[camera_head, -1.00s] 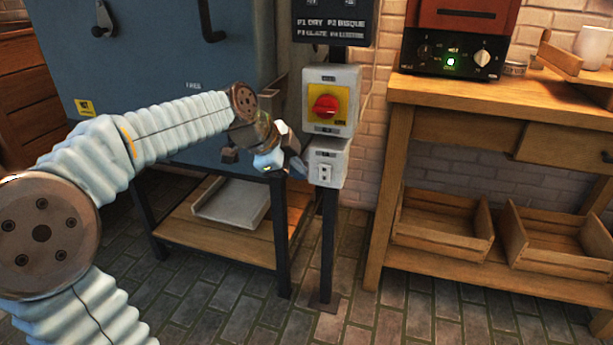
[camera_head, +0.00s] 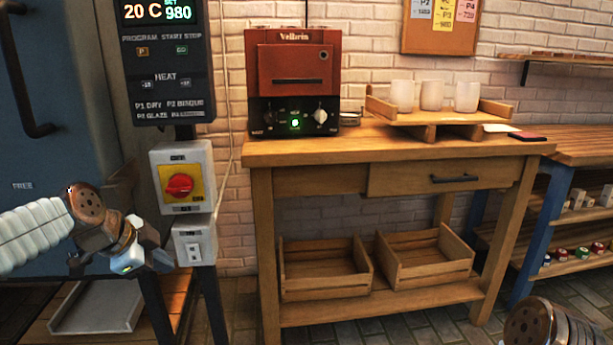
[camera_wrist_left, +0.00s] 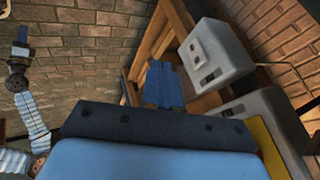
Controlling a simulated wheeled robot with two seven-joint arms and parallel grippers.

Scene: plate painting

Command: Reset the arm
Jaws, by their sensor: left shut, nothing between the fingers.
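My left gripper (camera_head: 158,262) is at the lower left of the head view, shut and empty. It sits just left of the small grey socket box (camera_head: 194,241); I cannot tell whether they touch. In the left wrist view its blue fingers (camera_wrist_left: 163,85) are together with nothing between them, with the grey boxes beyond to the right. Part of my right arm (camera_head: 545,325) shows at the bottom right of the head view. In the left wrist view the end of that arm, with my right gripper (camera_wrist_left: 20,45), appears small at the left edge; its jaws are unclear.
The blue kiln (camera_head: 60,120) stands left, beside a red rotary switch (camera_head: 179,186) and control panel (camera_head: 165,70). A wooden bench (camera_head: 330,150) carries a red oven (camera_head: 293,75) and white cups (camera_head: 432,95); crates (camera_head: 325,272) sit below. Shelves (camera_head: 575,235) stand right.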

